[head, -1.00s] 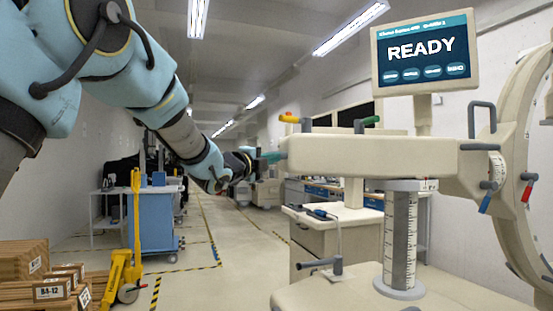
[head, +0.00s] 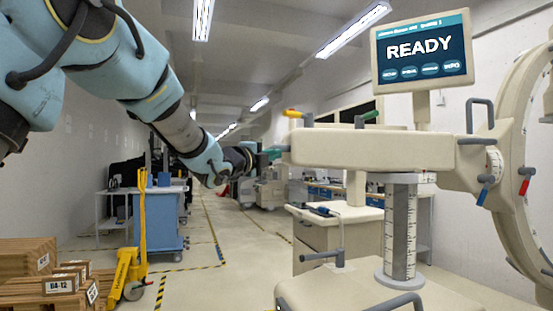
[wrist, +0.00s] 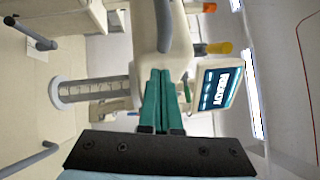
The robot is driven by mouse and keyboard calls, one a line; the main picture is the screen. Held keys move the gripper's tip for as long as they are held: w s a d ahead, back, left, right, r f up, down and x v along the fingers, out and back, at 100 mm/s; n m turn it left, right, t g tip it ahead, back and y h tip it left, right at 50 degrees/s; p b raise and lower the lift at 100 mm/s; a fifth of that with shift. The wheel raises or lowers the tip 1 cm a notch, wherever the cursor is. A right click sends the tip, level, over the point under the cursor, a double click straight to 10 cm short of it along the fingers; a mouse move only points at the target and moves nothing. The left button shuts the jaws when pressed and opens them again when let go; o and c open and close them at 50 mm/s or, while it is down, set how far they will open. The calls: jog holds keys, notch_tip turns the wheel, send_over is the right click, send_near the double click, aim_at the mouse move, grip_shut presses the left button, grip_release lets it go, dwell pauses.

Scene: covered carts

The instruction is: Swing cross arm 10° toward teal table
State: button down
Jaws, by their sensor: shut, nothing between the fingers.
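The beige cross arm (head: 385,148) lies horizontally on a grey column with a ruled scale (head: 399,225), its free end toward the left. My gripper (head: 275,152) is at that free end, with its teal fingers shut together and nothing between them. In the wrist view my fingertips (wrist: 161,72) reach the beige end face of the cross arm (wrist: 145,45); whether they press on it I cannot tell. A grey handle (wrist: 163,25) shows beyond them. I see no table that is clearly teal; a blue cart (head: 160,220) stands at left.
A READY screen (head: 420,48) stands above the cross arm, and a large beige ring (head: 515,190) is at its right. A yellow pallet jack (head: 132,265) and wooden crates (head: 35,270) are at lower left. The aisle floor (head: 215,270) is clear.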

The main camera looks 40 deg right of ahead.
jog(key=r+b+v, duration=0.1)
jog(key=b+v, duration=0.1)
jog(key=v, duration=0.6)
jog(key=shift+f+b, duration=0.4)
jog(key=shift+s+a, duration=0.1)
jog(key=shift+a, duration=0.05)
dwell(0.4)
jog(key=w+a+f+n+t+y+p, duration=0.2)
jog(key=w+a+f+n+t+y, duration=0.3)
jog(key=w+a+f+n+y, duration=0.7)
jog(key=w+a+f+n+g+y, duration=0.1)
jog(key=a+f+n, duration=0.4)
jog(key=a, duration=0.4)
jog(key=a+f+n+y, duration=0.2)
jog(key=a+f+n, duration=0.2)
jog(key=a+f, duration=0.45)
jog(key=s+a+f+n+g+y+p, duration=0.1)
jog(key=s+a+f+n+g, duration=0.3)
jog(key=s+a, duration=0.4)
jog(key=s+a+f+n+g+y+p, duration=0.1)
jog(key=s+a+f+n+g+y, duration=0.1)
jog(key=s+a+f+n, duration=0.4)
jog(key=s+a+n+g, duration=0.1)
jog(key=s+a+n, duration=0.1)
jog(key=a, duration=0.3)
jog(key=shift+s+f+g+y, duration=0.2)
jog(key=shift+f+g+y, duration=0.1)
jog(key=shift+g, duration=0.1)
